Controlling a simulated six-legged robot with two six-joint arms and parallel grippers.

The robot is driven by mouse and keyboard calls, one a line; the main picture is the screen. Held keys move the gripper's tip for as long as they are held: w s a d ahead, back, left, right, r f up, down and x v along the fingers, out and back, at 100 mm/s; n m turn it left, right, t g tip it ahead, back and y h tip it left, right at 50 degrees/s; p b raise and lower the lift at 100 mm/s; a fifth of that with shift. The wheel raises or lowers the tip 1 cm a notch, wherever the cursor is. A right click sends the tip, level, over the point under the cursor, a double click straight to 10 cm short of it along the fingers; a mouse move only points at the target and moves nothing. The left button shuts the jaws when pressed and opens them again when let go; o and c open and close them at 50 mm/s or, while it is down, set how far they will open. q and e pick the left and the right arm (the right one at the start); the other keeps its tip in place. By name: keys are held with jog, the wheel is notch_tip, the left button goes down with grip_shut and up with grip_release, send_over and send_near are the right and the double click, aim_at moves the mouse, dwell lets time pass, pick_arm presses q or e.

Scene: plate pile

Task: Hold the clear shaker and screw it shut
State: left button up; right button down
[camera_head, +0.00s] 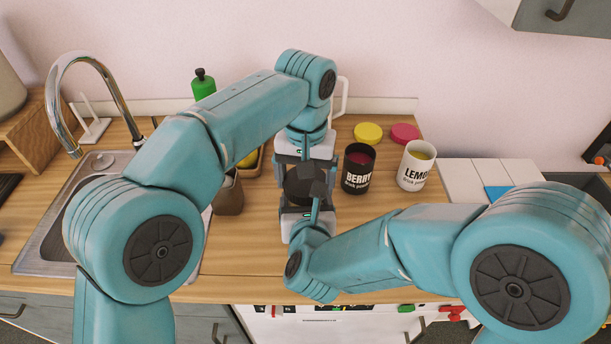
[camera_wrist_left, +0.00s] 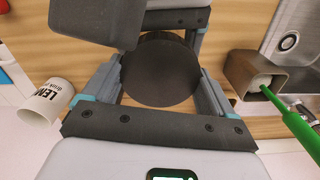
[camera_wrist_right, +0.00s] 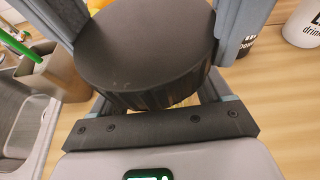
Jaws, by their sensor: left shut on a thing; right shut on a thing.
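The shaker's round black lid (camera_head: 303,186) shows between my two grippers at the middle of the counter. It also shows in the left wrist view (camera_wrist_left: 160,70) and, with its ridged side, in the right wrist view (camera_wrist_right: 145,55). The shaker's clear body is hidden under the lid and my grippers.
A black BERRY cup (camera_head: 358,172) and a white LEMON cup (camera_head: 415,168) stand close at right, with a yellow disc (camera_head: 368,133) and a pink disc (camera_head: 404,133) behind. A brown holder (camera_head: 229,195) stands at left, before the sink (camera_head: 52,222). The front counter edge is near.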

pick_arm(q)
jog(key=m, duration=0.3)
jog(key=o, duration=0.9)
jog(key=shift+o, duration=0.2)
jog(key=shift+r, duration=2.25)
